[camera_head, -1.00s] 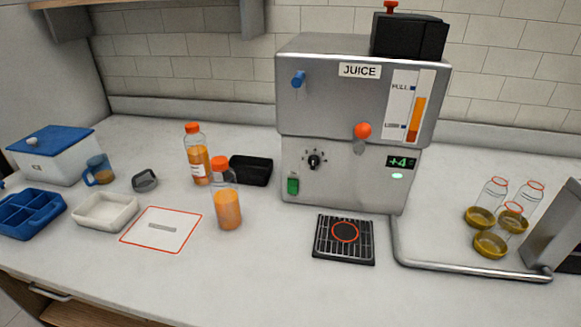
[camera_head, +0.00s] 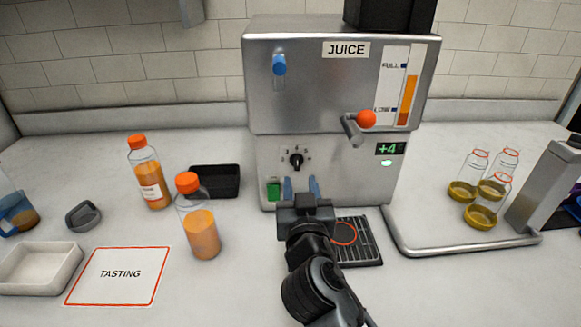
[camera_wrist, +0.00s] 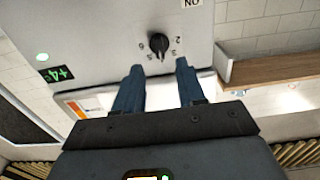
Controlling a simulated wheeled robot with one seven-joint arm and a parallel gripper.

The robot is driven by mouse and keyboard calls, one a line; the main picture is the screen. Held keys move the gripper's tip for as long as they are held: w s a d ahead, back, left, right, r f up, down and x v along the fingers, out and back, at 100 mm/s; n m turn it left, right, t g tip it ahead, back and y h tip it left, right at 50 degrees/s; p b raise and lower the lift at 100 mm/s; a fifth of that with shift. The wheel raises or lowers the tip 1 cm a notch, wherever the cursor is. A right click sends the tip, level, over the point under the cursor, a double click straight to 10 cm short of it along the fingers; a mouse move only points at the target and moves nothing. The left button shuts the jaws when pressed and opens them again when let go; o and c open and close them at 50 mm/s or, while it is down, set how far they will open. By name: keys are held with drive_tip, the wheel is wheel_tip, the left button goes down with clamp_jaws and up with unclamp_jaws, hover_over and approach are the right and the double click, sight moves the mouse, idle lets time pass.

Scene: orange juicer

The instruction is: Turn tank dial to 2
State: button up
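The tank dial (camera_head: 296,158) is a small black knob on the juice machine's (camera_head: 330,180) grey front, with small marks around it. It also shows in the wrist view (camera_wrist: 158,43), where a 2 is readable beside it. The marks are too small for me to tell its setting for sure. My gripper (camera_head: 300,182) has two blue fingers, spread apart and empty. It is in front of the machine, just below the dial in the head view. In the wrist view the fingertips (camera_wrist: 159,67) point toward the dial, with a gap between them and the knob; they are not around it.
A green switch (camera_head: 273,190) is close left of my fingers. An orange-knobbed lever (camera_head: 366,118) sticks out at the upper right. A drip grate (camera_head: 368,250) lies below, partly behind my arm. Juice bottles (camera_head: 202,235) stand at left, and small bottles (camera_head: 480,215) on the right.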

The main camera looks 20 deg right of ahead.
sight(297, 165)
drive_tip(key=shift+p+x, duration=0.65)
drive_tip(key=shift+x, duration=2.5)
drive_tip(key=shift+c, duration=0.4)
clamp_jaws()
